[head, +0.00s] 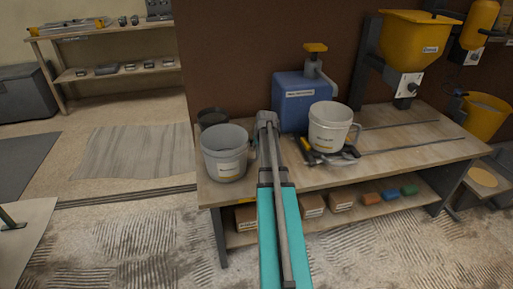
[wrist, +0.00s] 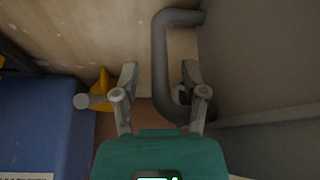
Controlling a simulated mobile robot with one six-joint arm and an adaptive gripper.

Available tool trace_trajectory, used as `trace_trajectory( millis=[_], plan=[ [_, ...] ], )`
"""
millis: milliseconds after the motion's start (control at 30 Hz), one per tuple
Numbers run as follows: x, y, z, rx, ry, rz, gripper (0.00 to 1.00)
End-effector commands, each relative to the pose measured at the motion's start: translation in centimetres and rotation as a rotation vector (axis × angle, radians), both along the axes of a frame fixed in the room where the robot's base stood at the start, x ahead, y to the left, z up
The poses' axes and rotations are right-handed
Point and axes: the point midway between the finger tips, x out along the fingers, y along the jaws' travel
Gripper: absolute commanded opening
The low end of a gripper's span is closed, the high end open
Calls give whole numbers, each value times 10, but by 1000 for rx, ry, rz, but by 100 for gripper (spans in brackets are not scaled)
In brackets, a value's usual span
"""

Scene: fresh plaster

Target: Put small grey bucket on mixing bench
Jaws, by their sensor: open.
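The grey bucket (head: 225,160), with a pale label, stands upright at the left end of the wooden bench (head: 420,155). In the wrist view its grey wall (wrist: 265,60) fills the right side, and its curved grey handle (wrist: 162,55) shows in front of me. My gripper (wrist: 160,72) is open, with one finger on each side of the handle. The handle is between the fingers and not gripped. In the head view my arm hides the fingers. I cannot tell whether a finger touches the handle.
A blue container (head: 300,102) stands close on the right; it shows in the wrist view too (wrist: 40,125). A white bucket (head: 333,125) stands over loose tools. A dark bucket (head: 211,117) is behind the grey one. A yellow hopper (head: 415,38) stands farther right.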

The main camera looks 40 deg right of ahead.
Motion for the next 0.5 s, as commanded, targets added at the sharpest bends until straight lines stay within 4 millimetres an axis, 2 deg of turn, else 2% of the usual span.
trace_trajectory(
  millis=[267,500],
  plan=[
    [-1,0,3,0,0,0,56],
    [-5,2,17,0,0,0,56]
  ],
)
